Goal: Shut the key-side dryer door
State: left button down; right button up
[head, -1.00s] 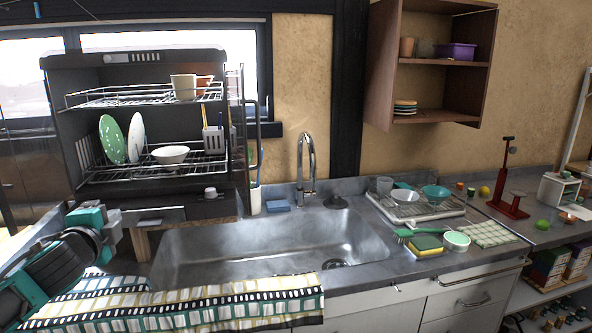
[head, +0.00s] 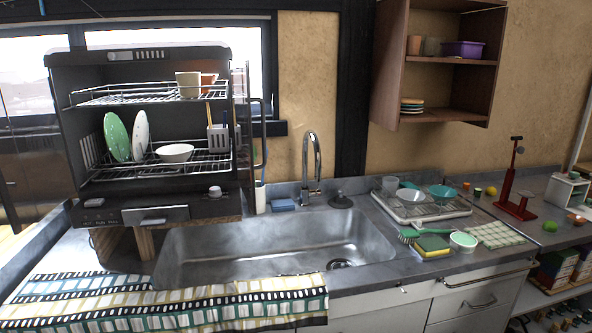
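The dish dryer (head: 140,62) is a black cabinet standing left of the sink, its front open onto two wire racks. Small keys (head: 100,217) sit on the left of its lower panel and a pale knob (head: 215,191) on the right. On the left, the key side, a dark see-through door (head: 30,165) stands swung open. On the right, another door shows nearly edge-on with a dark bar handle (head: 264,130), also open. Neither of my grippers is in view.
Cups, plates, a bowl (head: 175,153) and a utensil holder (head: 218,138) stand in the racks. The steel sink (head: 270,240) is empty. A patterned cloth (head: 170,304) lies along the front edge. A faucet (head: 313,165) stands right of the dryer.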

aim_at(38, 175)
jog(key=j+z, duration=0.1)
jog(key=j, duration=0.7)
jog(key=j+z, duration=0.15)
jog(key=j, duration=0.65)
jog(key=j+z, duration=0.1)
jog(key=j, duration=0.65)
jog(key=j+z, duration=0.1)
jog(key=j, duration=0.7)
jog(key=k+j+z, duration=0.1)
jog(key=j, duration=0.65)
jog(key=u, duration=0.25)
jog(key=i+l+u, duration=0.15)
jog(key=k+l, duration=0.05)
jog(key=l, duration=0.05)
